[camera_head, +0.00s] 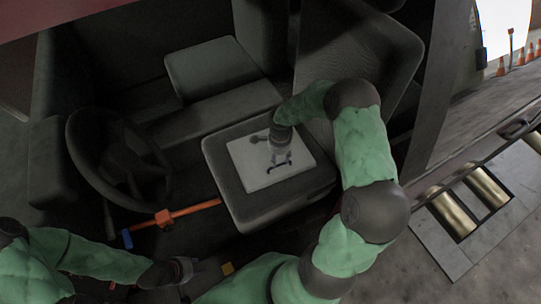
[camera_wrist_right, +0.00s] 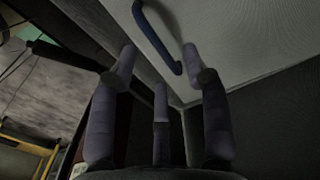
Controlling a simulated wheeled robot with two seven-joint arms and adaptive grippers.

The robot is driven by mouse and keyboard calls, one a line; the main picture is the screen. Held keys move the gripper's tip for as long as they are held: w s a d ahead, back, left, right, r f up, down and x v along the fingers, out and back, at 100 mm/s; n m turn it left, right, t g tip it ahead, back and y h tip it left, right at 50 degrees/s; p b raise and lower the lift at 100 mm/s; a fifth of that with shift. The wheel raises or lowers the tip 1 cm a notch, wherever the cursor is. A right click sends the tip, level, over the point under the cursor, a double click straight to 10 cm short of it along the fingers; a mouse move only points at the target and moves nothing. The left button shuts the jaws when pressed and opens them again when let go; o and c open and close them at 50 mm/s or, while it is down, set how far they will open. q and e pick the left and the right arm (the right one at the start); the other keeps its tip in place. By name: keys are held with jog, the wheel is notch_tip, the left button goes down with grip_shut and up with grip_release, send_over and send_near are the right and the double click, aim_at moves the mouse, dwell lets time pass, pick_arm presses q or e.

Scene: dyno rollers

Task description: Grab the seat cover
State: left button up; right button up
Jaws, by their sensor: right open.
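The seat cover (camera_head: 245,165) looks like a flat white square lying on the dark driver's seat (camera_head: 222,190) in the head view. My right gripper (camera_head: 279,158) is over the cover, pointing down, and hides part of it. In the right wrist view, the fingers of my right gripper (camera_wrist_right: 158,62) are spread with nothing between them. The pale cover (camera_wrist_right: 235,35) fills the upper right there, with a dark blue curved strip (camera_wrist_right: 158,38) on it. My left gripper (camera_head: 186,269) is low in the head view, away from the cover; its fingers are too dark to read.
A steering wheel (camera_head: 88,165) is left of the seat. An orange bar (camera_head: 195,209) with a blue end runs between wheel and seat. Another dark seat (camera_head: 210,67) is behind. Metal rollers (camera_head: 452,214) are set in the floor at right, outside the cab.

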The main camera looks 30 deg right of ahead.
aim_at(280, 165)
jog(key=f, duration=0.2)
jog(key=f+b, duration=0.1)
jog(key=f, duration=0.1)
jog(key=shift+s+d+f, duration=0.15)
jog(key=shift+s+f, duration=0.05)
jog(key=shift+f, duration=0.1)
grip_shut()
jog(key=shift+r, duration=0.15)
